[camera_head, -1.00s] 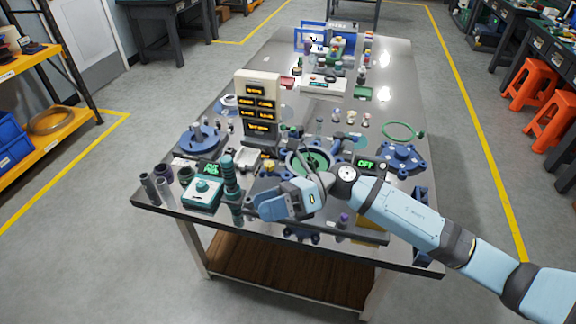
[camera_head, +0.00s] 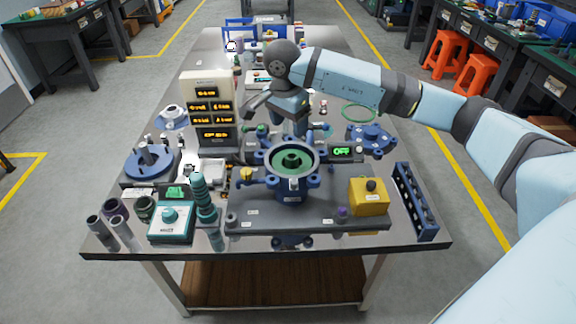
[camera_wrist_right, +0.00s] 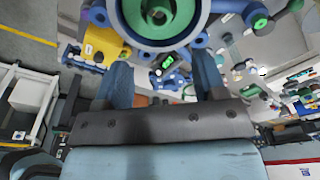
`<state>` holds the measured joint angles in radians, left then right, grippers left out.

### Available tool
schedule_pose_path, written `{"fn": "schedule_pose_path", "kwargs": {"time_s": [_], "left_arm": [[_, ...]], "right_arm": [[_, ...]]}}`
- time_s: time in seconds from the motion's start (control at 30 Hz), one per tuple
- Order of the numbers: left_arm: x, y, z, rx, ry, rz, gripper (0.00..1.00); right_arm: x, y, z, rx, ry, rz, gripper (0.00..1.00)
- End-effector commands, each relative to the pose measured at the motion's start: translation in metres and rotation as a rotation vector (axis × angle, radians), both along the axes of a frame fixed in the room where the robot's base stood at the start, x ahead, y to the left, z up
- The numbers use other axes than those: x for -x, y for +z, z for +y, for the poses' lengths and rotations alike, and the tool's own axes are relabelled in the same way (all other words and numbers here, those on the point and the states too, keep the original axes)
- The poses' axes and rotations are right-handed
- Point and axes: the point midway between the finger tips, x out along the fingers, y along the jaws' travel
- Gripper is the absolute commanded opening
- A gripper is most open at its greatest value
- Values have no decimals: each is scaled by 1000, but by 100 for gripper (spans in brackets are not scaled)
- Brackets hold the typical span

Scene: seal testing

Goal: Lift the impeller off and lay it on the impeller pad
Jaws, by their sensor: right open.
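The impeller (camera_head: 291,160) is green and sits inside the round blue-grey pump housing (camera_head: 290,184) in the middle of the bench. In the right wrist view the green impeller (camera_wrist_right: 158,14) shows at the top edge, partly cut off, inside the housing's ring. My right gripper (camera_head: 291,124) is just behind the housing in the head view, and its fingertips are hard to make out there. In the right wrist view its two blue fingers (camera_wrist_right: 161,68) are spread apart with nothing between them, below the impeller in the picture. I cannot pick out the impeller pad. My left gripper is not in view.
A yellow box (camera_head: 369,197) and a blue rack (camera_head: 414,202) stand right of the housing. A teal box (camera_head: 171,221), a teal post (camera_head: 204,198) and dark tubes (camera_head: 101,233) stand left. A lit display panel (camera_head: 207,108) rises at the back left.

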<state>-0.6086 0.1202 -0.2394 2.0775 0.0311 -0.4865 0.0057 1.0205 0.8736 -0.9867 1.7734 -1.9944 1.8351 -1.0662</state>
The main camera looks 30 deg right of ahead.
Motion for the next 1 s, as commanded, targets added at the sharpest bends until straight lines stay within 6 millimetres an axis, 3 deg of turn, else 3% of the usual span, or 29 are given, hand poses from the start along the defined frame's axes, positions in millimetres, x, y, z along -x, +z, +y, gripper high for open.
{"fn": "schedule_pose_path", "kwargs": {"time_s": [0.2,0.47,0.8,1.0], "left_arm": [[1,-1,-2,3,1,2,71],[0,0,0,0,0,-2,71],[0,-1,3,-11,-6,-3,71],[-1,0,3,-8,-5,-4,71]], "right_arm": [[-1,-41,-4,-1,0,2,64],[-1,-57,-5,-4,0,2,64],[0,-102,-10,-4,-1,2,64],[-1,-104,-10,-4,0,0,64]]}}
